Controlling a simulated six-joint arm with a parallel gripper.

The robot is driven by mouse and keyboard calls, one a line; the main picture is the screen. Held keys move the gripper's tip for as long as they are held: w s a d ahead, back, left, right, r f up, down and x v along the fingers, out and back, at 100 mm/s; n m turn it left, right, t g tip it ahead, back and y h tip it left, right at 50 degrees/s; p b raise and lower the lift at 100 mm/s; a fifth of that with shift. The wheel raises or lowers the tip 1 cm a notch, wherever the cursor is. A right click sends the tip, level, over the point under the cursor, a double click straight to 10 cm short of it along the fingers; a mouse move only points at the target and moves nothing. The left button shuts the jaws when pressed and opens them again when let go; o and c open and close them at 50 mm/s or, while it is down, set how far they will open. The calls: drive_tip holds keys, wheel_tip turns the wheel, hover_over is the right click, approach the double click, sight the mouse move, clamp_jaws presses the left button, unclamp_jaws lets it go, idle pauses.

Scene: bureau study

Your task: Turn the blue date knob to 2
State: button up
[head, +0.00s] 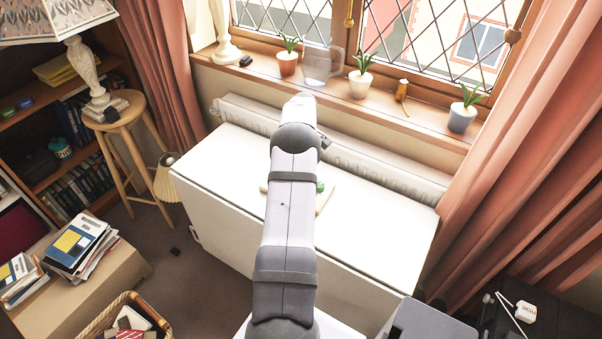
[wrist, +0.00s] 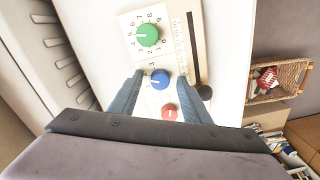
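The blue date knob (wrist: 160,79) sits on a cream panel (wrist: 131,22) between a green knob (wrist: 148,35) and a red knob (wrist: 169,111) in the wrist view. A white mark shows on the left part of the blue knob; the small numbers around it are too small to read surely. My gripper (wrist: 160,76) is open. Its two fingers stand left and right of the blue knob, with a gap visible on each side. In the head view my arm hides most of the panel, and the green knob (head: 320,187) just shows beside it.
A ruler-like scale and a dark round knob (wrist: 204,92) lie along the panel's right side. The white table (head: 390,210) is otherwise clear. A radiator (head: 390,178) and a windowsill with potted plants (head: 360,84) stand behind it. A wicker basket (wrist: 291,80) is off to the side.

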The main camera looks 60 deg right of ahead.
wheel_tip(320, 180, up, 7)
drive_tip(key=shift+d+f+b, duration=0.1)
drive_tip(key=shift+d+b, duration=0.05)
drive_tip(key=shift+b, duration=0.5)
drive_tip(key=shift+r, duration=0.25)
